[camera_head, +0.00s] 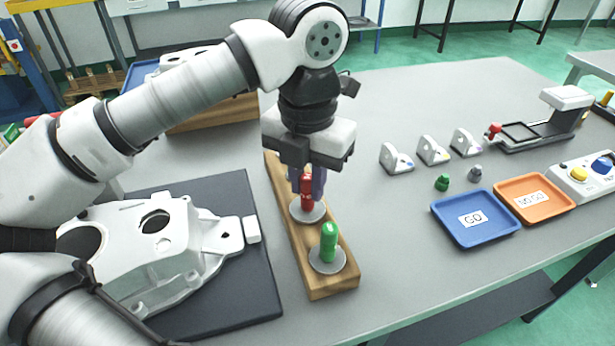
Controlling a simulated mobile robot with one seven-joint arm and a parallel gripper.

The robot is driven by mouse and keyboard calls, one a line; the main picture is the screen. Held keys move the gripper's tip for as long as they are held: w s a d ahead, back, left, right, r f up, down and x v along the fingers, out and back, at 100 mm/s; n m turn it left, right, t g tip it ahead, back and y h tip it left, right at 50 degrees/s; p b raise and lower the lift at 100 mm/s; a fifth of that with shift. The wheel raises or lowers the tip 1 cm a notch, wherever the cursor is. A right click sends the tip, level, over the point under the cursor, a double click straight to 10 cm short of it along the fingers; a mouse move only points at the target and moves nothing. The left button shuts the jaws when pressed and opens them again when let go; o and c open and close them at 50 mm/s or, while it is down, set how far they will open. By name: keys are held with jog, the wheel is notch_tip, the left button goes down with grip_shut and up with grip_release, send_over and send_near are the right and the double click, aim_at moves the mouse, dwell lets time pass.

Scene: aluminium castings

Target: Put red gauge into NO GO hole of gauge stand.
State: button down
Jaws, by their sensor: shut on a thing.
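The gauge stand (317,280) is a long wooden block with two round grey plates on top. The green gauge (328,241) stands upright at the near plate. The red gauge (307,190) is upright over the far plate, between the fingers of my gripper (306,187). My gripper points straight down and is shut on the red gauge. The red gauge's lower end is at the far plate; I cannot tell how deep it sits in the hole. The fingers hide part of the gauge, and no hole label is readable.
A white casting (150,245) lies on a dark mat (240,300) left of the stand. Blue GO tray (490,235) and orange NO GO tray (510,186) lie to the right. Several small white brackets (432,151) stand behind them. The table between stand and trays is clear.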

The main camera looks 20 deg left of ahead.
jog(key=shift+f, duration=0.2)
jog(key=c, duration=1.2)
grip_release()
jog(key=shift+r, duration=0.1)
jog(key=shift+c, duration=0.2)
notch_tip(320, 180, up, 14)
jog(key=p, duration=0.9)
